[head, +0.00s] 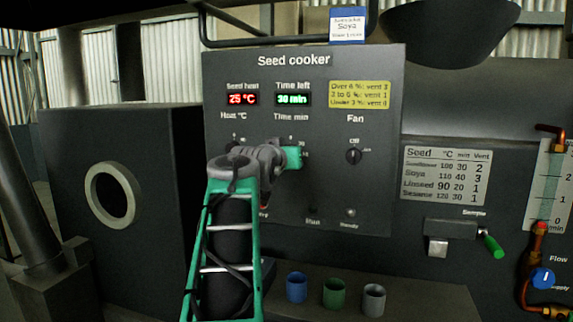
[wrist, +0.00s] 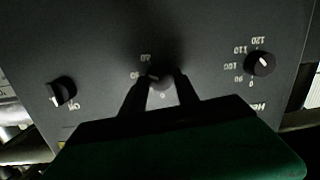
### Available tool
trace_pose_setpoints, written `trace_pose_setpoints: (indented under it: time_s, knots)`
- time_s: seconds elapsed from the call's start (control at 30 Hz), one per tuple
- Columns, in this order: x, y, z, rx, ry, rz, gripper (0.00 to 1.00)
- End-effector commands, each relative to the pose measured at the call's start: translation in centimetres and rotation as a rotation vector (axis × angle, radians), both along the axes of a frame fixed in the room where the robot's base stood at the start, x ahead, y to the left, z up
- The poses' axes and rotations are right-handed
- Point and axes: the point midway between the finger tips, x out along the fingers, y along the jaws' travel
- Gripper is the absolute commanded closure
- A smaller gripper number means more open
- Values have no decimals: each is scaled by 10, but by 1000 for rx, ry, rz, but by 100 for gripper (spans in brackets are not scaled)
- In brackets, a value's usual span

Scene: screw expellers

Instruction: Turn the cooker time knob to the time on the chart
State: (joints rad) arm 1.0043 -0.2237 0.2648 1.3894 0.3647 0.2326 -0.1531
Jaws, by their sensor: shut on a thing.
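The seed cooker panel (head: 228,75) faces me. Its time display (head: 293,99) reads 30 min. In the wrist view, which is upside down, the time knob (wrist: 160,80) sits between my fingertips with a white pointer mark. My gripper (head: 292,158) is shut on this knob, and its fingers show in the wrist view (wrist: 158,88). The gripper hides the knob in the head view. The chart (head: 446,175) at right lists Soya at 110 °C, 40 min, vent 3. The lot card (head: 347,25) on top of the panel reads Soya.
The heat knob (wrist: 260,64) and the fan knob (head: 353,156), set at Off, flank the time knob. The seed heat display (head: 242,99) reads 25 °C. Blue (head: 297,288), green (head: 335,293) and grey (head: 374,299) cups stand below. A green-handled sample lever (head: 492,246) is at right.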

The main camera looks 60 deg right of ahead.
Motion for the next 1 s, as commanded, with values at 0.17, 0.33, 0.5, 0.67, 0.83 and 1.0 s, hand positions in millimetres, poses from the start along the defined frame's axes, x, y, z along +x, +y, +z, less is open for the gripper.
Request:
trace_pose_setpoints:
  time_s: [0.17,0.33,0.5,0.67,0.83,1.0]
  knots:
    - [-1,0,-5,24,-161,0,100]
    - [-1,0,-5,47,-306,0,100]
    - [-2,0,-4,66,-424,-1,100]
    - [-1,0,-3,79,-501,1,100]
    - [-2,0,-2,87,-550,0,100]
    - [-2,0,-2,89,-569,-1,100]
